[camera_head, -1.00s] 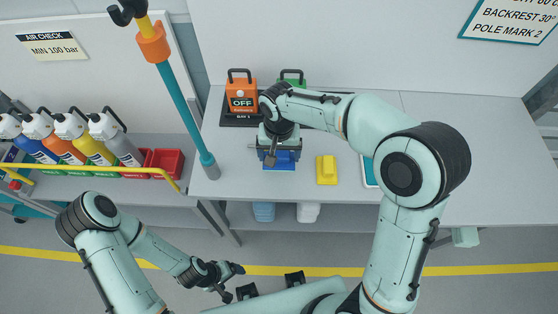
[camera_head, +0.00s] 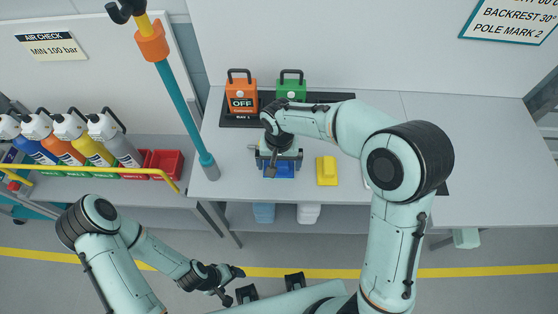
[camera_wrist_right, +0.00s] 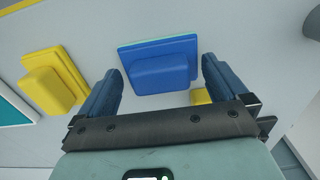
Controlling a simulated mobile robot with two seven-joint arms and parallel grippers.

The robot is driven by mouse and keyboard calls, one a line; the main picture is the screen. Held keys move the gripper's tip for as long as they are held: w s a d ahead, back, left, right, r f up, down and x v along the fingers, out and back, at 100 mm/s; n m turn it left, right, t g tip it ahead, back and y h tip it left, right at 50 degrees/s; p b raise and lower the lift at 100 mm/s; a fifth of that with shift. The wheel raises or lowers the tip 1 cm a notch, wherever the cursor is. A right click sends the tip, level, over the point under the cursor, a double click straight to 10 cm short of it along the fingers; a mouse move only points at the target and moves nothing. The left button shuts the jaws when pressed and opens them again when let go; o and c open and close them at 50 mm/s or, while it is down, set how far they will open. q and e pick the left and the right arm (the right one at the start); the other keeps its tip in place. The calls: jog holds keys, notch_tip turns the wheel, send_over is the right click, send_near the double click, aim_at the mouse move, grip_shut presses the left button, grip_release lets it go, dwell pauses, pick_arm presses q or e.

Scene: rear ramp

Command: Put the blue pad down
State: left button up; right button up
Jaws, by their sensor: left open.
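The blue pad (camera_head: 279,171) lies on the grey bench near its front edge, with a raised block on top. In the right wrist view the blue pad (camera_wrist_right: 160,68) shows a thin green edge at its far side. My right gripper (camera_head: 279,160) is over the pad. In the wrist view its two fingers (camera_wrist_right: 162,88) are apart, with gaps between them and the pad's block. My left gripper (camera_head: 233,283) is open and empty, low in front of the bench.
A yellow pad (camera_head: 326,171) lies just right of the blue one. Orange (camera_head: 241,92) and green (camera_head: 291,86) boxes stand behind on a black base (camera_head: 238,121). A teal pole (camera_head: 186,112) rises at the bench's left end. The bench's right part is clear.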

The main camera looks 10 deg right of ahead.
aim_at(279, 162)
jog(key=shift+r, duration=0.35)
pick_arm(q)
jog(key=shift+w+r+p, duration=0.7)
jog(key=shift+r+p, duration=0.05)
jog(key=shift+r, duration=0.2)
pick_arm(e)
notch_tip(279, 162, up, 12)
jog(key=shift+f, duration=0.15)
pick_arm(q)
jog(key=shift+s, duration=0.1)
